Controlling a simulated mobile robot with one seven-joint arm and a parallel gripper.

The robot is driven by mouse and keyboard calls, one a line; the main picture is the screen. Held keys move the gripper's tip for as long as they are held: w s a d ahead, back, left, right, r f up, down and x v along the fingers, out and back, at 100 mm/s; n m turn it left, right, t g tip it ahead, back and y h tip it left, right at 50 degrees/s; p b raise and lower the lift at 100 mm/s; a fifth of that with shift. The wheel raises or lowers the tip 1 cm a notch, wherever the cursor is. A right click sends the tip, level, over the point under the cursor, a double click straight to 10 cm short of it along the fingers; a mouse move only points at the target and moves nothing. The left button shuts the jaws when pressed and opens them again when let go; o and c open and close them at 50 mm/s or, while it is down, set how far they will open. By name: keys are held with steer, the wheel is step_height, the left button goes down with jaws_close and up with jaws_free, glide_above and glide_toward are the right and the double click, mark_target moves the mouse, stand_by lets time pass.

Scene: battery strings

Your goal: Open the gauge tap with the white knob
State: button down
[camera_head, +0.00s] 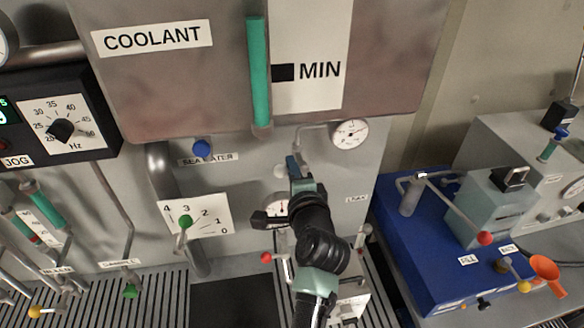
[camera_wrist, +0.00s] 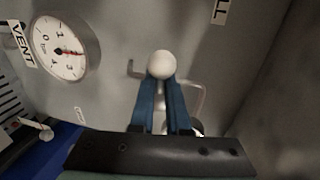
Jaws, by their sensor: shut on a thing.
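The white knob (camera_wrist: 161,64) is a round ball on the gauge tap's handle, held between the tips of my gripper's two blue fingers (camera_wrist: 161,90). In the head view my gripper (camera_head: 293,165) reaches the grey wall panel below the coolant tank, and a pale bit of the knob (camera_head: 280,171) shows at its left. The fingers are closed on the knob. The tap's body is mostly hidden behind the fingers.
A blue-knobbed SEA WATER tap (camera_head: 202,148) is left of my gripper. A green-knobbed lever (camera_head: 185,222) stands on a numbered plate further left. A red knob (camera_head: 266,258) is below the gripper. The coolant tank (camera_head: 180,75) overhangs above. A blue bench (camera_head: 400,255) stands at right.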

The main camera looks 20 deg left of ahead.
steer(key=c, duration=0.9)
jaws_free()
steer(key=shift+s+d, duration=0.1)
steer(key=b+v, duration=0.4)
steer(key=v, duration=0.8)
steer(key=shift+s+d+r, duration=0.1)
steer(key=shift+s+d, duration=0.1)
steer(key=shift+s, duration=0.1)
steer(key=d+r+n+t+h+b, duration=0.2)
steer(key=d+r+n+t, duration=0.2)
steer(key=r, duration=0.6)
steer(key=d+r+n+t+h+b, duration=0.2)
steer(key=d+r+n+t+b, duration=0.15)
steer(key=r, duration=0.55)
steer(key=s+d+r+n+t+h, duration=0.1)
steer(key=s+d+r+t, duration=0.1)
steer(key=s+r, duration=0.1)
steer(key=s+d+r+n+t+h+b, duration=0.1)
steer(key=s+r+t+h, duration=0.1)
steer(key=r, duration=0.4)
steer(key=s+d+r+n+t+h, duration=0.1)
steer(key=s+d+r+n+t, duration=0.1)
steer(key=s+r+t, duration=0.1)
steer(key=shift+s+d+r+h+b, duration=0.15)
steer(key=shift+s+d+r+h, duration=0.05)
steer(key=shift+s+r, duration=0.25)
steer(key=shift+s+d+r+h+b, duration=0.2)
steer(key=shift+s+r, duration=0.1)
steer(key=shift+s, duration=0.15)
